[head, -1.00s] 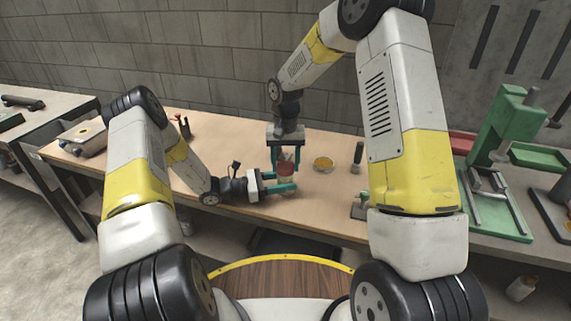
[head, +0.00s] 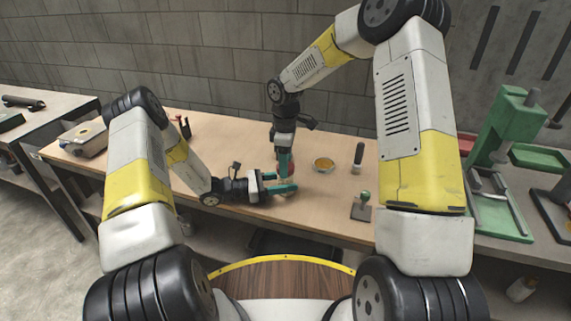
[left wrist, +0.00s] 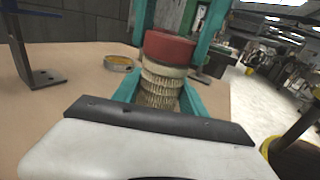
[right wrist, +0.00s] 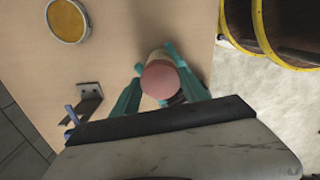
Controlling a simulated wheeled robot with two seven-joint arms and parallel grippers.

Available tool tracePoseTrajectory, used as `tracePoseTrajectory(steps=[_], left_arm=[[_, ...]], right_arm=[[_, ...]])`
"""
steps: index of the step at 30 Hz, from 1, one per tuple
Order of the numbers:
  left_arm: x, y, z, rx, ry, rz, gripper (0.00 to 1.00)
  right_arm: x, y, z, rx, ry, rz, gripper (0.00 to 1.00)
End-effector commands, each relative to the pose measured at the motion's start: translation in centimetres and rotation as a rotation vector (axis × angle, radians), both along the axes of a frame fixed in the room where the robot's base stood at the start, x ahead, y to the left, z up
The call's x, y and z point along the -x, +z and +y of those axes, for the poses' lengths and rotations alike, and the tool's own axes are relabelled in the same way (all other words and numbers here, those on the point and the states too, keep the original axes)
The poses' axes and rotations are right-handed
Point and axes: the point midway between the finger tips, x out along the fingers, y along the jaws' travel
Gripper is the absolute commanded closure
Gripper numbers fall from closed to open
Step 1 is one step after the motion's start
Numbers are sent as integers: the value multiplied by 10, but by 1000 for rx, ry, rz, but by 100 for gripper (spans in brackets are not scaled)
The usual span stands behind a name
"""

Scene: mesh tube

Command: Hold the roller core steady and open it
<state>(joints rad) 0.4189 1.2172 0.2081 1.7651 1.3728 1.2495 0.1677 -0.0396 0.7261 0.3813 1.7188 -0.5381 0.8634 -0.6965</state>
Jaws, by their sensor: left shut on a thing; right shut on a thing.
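The roller core stands upright on the wooden bench, with a ribbed, cream-coloured body (left wrist: 161,84) and a red cap (left wrist: 169,47) on top. My left gripper (head: 278,188) comes in low from the left, and its teal fingers are shut on the body. My right gripper (head: 285,166) points down from above, and its teal fingers are shut on the red cap, which shows in the right wrist view (right wrist: 160,79). The cap still sits on or very close against the body; I cannot tell whether a gap exists. In the head view the fingers and arm hide most of the core.
A round dish with yellow contents (head: 323,164) lies behind and right of the core. A dark upright cylinder (head: 358,157) and a small plate with a green knob (head: 362,207) stand further right. A green press (head: 503,150) is on the right bench.

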Motion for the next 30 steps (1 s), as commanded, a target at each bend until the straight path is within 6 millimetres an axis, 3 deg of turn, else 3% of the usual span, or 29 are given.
tracePoseTrajectory(steps=[11, 30], left_arm=[[0, 0, 0, 0, 0, 0, 100], [0, 0, 0, 0, 1, 0, 100]], right_arm=[[0, 2, 0, 0, -2, -1, 96], [0, 22, 0, 0, -3, 0, 96]])
